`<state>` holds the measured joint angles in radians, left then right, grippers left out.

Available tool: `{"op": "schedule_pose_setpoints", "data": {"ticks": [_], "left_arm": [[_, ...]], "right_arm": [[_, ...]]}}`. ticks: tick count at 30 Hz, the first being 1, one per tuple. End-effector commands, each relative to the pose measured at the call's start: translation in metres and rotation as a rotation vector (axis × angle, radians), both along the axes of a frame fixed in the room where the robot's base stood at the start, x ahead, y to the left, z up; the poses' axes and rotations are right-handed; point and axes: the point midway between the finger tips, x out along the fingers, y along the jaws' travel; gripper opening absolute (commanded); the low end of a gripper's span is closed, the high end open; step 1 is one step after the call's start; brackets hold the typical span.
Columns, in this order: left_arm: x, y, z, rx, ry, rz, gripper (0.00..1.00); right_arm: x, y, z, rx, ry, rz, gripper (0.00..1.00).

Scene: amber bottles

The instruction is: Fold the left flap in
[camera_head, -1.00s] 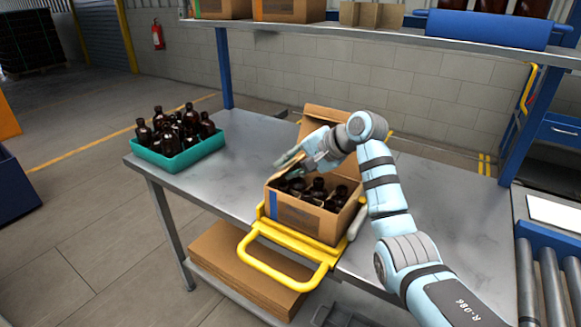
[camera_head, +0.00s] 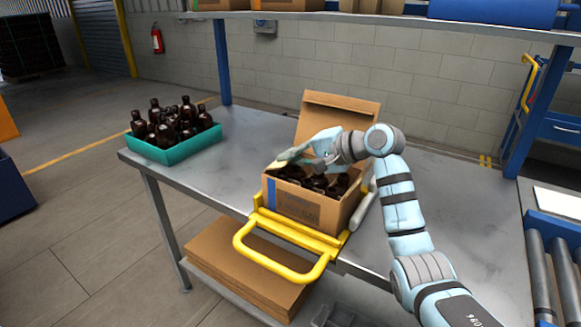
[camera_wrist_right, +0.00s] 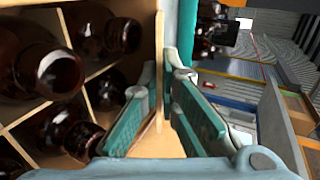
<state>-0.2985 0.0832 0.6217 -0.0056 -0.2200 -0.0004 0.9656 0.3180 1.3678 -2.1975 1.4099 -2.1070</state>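The open cardboard box (camera_head: 300,208) stands on the table, filled with dark amber bottles (camera_head: 318,182) in divided cells. Its back flap (camera_head: 340,115) stands up. My right gripper (camera_head: 280,163) is at the box's upper left edge. In the right wrist view my right gripper (camera_wrist_right: 160,85) has one teal-padded finger on the bottle side and one on the outer side of an upright cardboard edge (camera_wrist_right: 159,60), which looks like the left flap. The fingertips are close to it; whether they press on it is unclear. The gripper hides much of the flap in the head view. My left gripper is out of view.
A teal crate (camera_head: 190,148) of amber bottles stands at the table's left. A yellow frame (camera_head: 285,268) is in front of the box. Flat cardboard (camera_head: 240,272) lies on the shelf below. The table (camera_head: 450,200) right of my arm is clear.

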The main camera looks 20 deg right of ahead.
Motion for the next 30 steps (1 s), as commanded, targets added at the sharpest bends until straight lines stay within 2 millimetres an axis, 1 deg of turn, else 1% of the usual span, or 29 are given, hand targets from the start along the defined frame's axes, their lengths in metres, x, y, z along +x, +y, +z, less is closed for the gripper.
{"op": "schedule_pose_setpoints", "data": {"ticks": [7, 9, 11, 17, 20, 21, 23, 25, 30], "left_arm": [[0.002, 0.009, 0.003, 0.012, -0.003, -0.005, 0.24], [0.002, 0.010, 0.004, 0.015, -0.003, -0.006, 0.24], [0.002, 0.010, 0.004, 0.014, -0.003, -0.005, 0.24], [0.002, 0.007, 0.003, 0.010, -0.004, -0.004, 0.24], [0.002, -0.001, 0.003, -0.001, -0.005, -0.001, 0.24], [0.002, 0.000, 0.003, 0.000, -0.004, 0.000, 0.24], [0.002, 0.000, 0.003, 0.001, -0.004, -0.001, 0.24], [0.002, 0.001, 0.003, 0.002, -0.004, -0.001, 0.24], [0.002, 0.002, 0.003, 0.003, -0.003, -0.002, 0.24]], "right_arm": [[-0.001, 0.000, 0.000, -0.001, 0.007, 0.000, 0.00], [-0.001, 0.000, 0.000, -0.001, 0.007, 0.000, 0.15], [0.000, 0.000, 0.000, -0.002, 0.006, 0.001, 0.24], [0.000, 0.000, 0.000, -0.001, 0.006, 0.001, 0.24], [-0.001, 0.000, 0.001, -0.001, 0.006, 0.001, 0.24], [-0.002, -0.002, 0.002, -0.001, 0.005, 0.000, 0.24], [-0.006, -0.006, 0.005, -0.001, 0.005, 0.000, 0.24], [-0.016, -0.014, 0.011, -0.003, 0.003, -0.002, 0.24], [-0.049, -0.043, 0.031, -0.008, 0.003, -0.004, 0.24]]}}
